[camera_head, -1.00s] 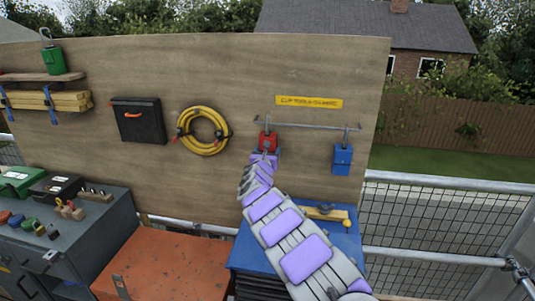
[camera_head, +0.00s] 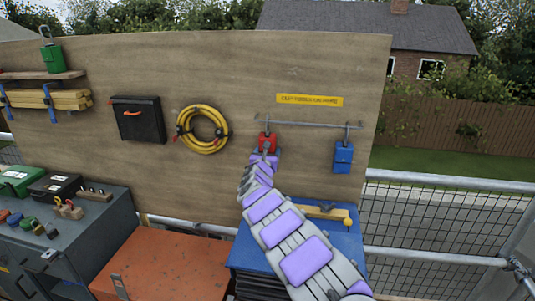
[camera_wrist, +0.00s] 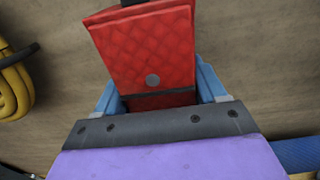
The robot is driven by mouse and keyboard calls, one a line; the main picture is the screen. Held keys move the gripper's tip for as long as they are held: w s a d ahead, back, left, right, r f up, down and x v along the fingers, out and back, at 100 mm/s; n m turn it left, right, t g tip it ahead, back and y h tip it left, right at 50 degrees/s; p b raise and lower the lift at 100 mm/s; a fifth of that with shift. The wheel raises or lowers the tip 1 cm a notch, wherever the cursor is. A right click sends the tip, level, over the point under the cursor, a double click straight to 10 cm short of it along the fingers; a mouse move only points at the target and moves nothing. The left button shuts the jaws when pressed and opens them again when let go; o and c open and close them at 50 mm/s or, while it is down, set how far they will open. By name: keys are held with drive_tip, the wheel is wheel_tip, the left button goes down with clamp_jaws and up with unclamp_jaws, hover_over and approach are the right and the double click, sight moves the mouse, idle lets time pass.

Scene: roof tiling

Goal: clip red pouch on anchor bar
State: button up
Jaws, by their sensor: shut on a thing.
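The red pouch (camera_head: 267,142) is up at the left part of the anchor bar (camera_head: 305,124), in front of the plywood board. In the wrist view the red pouch (camera_wrist: 148,48) fills the top middle, slightly tilted, with a dark tab at its top edge. My gripper (camera_head: 265,155) is shut on the pouch's lower part; its blue fingers show on both sides of it in the wrist view (camera_wrist: 162,100). The bar is out of the wrist view. Whether the pouch's clip is around the bar or only beside it I cannot tell.
A blue pouch (camera_head: 343,157) hangs at the bar's right end. A yellow label (camera_head: 309,100) is above the bar. A coiled yellow hose (camera_head: 203,130) and a black case (camera_head: 138,119) are on the board to the left.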

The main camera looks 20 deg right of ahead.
drive_tip(key=shift+f+b, duration=0.15)
drive_tip(key=shift+b, duration=0.2)
drive_tip(key=shift+f+b, duration=0.3)
drive_tip(key=shift+b, duration=0.05)
drive_tip(key=shift+s, duration=0.1)
drive_tip(key=o, duration=1.4)
